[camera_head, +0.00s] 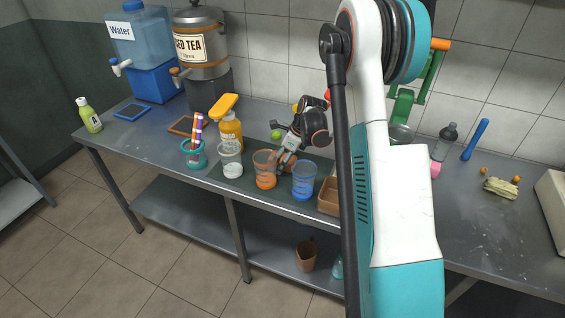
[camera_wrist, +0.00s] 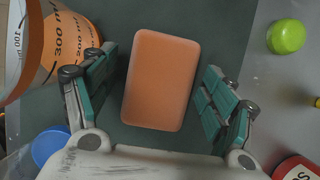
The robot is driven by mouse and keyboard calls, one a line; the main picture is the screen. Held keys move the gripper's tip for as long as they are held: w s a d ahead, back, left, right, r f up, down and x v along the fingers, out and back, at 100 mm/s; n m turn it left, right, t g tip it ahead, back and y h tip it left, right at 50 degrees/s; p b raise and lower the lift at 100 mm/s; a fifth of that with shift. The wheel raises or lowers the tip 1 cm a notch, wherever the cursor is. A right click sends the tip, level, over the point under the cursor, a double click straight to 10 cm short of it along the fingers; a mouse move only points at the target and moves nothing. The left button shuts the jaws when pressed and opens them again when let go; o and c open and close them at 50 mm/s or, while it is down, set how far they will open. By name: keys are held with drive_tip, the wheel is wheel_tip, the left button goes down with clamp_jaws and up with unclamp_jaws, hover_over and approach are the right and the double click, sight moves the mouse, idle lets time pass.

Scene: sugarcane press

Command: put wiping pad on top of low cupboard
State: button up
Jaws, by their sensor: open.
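The wiping pad looks to be the orange rounded block (camera_wrist: 161,80) in the wrist view, on a dark green mat (camera_wrist: 225,20). My gripper (camera_wrist: 160,68) is open, with one teal-padded finger on each side of the pad and a gap on both sides. In the head view my gripper (camera_head: 284,163) is low over the mat, behind the orange-filled cup; the pad is mostly hidden there. I cannot make out a low cupboard for certain in either view.
The orange measuring cup (camera_head: 265,170) stands close to my gripper, and a blue cup (camera_head: 304,181) is to its right. A white cup (camera_head: 230,160) and a mustard bottle (camera_head: 230,132) stand left. A green ball (camera_wrist: 286,36) lies right of the pad. A pale box (camera_head: 552,215) is at the right edge.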

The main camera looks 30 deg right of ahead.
sight(283, 157)
drive_tip(key=shift+f, duration=0.1)
idle(0.3)
drive_tip(key=shift+s, duration=0.15)
drive_tip(key=c, duration=1.3)
drive_tip(key=shift+o, duration=0.2)
drive_tip(key=shift+r+p, duration=0.3)
drive_tip(key=shift+r, duration=0.05)
wheel_tip(283, 157, up, 20)
drive_tip(key=p, duration=0.6)
drive_tip(key=shift+f, duration=0.15)
